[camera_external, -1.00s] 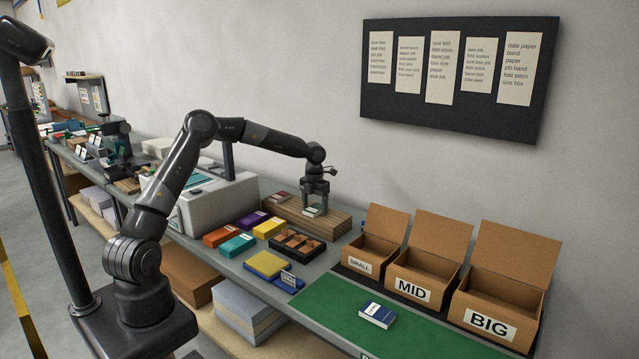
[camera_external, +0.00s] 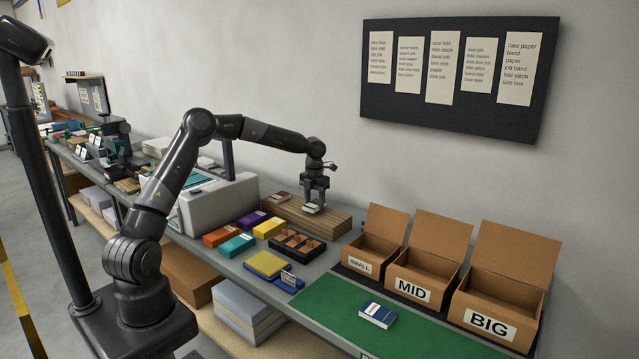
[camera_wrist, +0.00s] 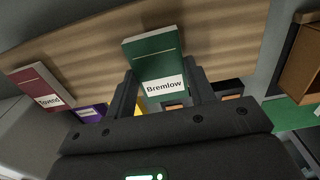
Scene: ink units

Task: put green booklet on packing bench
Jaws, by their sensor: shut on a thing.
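The green booklet (camera_wrist: 155,60) with a white "Bremlow" label is between the fingers of my gripper (camera_wrist: 163,92) in the wrist view. In the external view my gripper (camera_external: 314,203) is shut on it, and the booklet (camera_external: 311,209) is at the slatted wooden board (camera_external: 332,224). I cannot tell whether it still touches the board. The packing bench has a green mat (camera_external: 335,305) at the front right, and a blue booklet (camera_external: 377,314) lies on it.
Open cartons marked SMALL (camera_external: 360,266), MID (camera_external: 411,289) and BIG (camera_external: 489,323) stand behind the mat. A dark red booklet (camera_wrist: 40,87) lies on the board. Coloured stacks (camera_external: 238,244) and a black divided tray (camera_external: 298,245) sit left of the mat. Much of the mat is clear.

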